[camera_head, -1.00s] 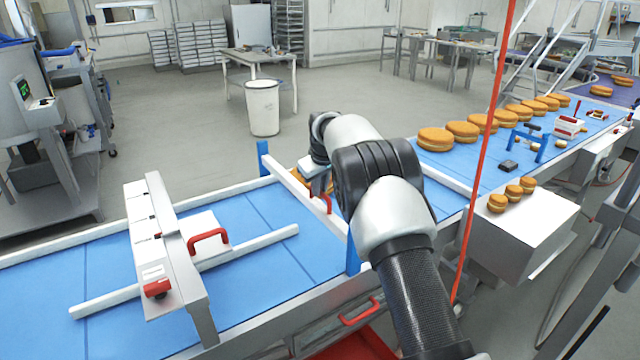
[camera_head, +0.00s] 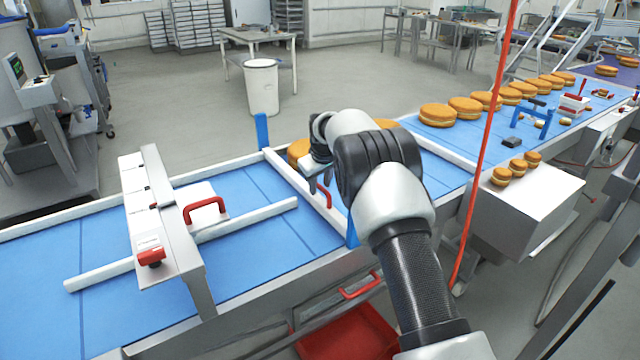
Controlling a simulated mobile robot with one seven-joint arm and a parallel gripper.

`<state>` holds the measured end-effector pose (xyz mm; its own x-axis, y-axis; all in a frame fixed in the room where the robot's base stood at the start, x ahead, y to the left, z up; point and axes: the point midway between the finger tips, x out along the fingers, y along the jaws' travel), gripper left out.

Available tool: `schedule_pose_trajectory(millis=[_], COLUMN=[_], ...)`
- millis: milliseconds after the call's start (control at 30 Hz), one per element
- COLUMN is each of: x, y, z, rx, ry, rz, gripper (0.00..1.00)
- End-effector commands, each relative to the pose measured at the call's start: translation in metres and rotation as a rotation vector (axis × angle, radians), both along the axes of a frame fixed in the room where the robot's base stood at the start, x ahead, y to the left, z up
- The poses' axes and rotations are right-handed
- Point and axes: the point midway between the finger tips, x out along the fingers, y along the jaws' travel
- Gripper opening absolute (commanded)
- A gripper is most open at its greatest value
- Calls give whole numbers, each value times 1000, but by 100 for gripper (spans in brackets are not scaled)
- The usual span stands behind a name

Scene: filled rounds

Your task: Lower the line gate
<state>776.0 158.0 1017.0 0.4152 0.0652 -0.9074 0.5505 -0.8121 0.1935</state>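The line gate (camera_head: 288,174) looks like a white bar crossing the blue belt between two blue posts, a far one (camera_head: 262,130) and a near one (camera_head: 352,232). A red handle (camera_head: 328,196) is on the bar, partly covered by my gripper. My gripper (camera_head: 318,184) points down at the bar beside the handle, its dark fingers small in view. I cannot tell whether they are around the handle or apart from it, nor how high the bar is above the belt. My arm hides part of the belt behind the gate.
Filled rounds (camera_head: 437,115) line the belt beyond the gate, some partly behind my arm. A red cord (camera_head: 484,140) hangs right of my arm. A red crate (camera_head: 348,335) is below the belt.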

Motion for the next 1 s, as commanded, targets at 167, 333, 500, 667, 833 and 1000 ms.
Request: schedule_pose_trajectory(millis=[167,333,500,667,833,1000], x=[-1,-10,-27,-44,-59,-69], y=[0,-2,-4,-7,-9,-11], z=[5,26,63,99,132,151], rx=[1,1,2,1,2,0], ry=[-3,-6,-6,-5,-5,-2], rz=[0,0,0,0,1,0], gripper=[31,31,31,31,31,31])
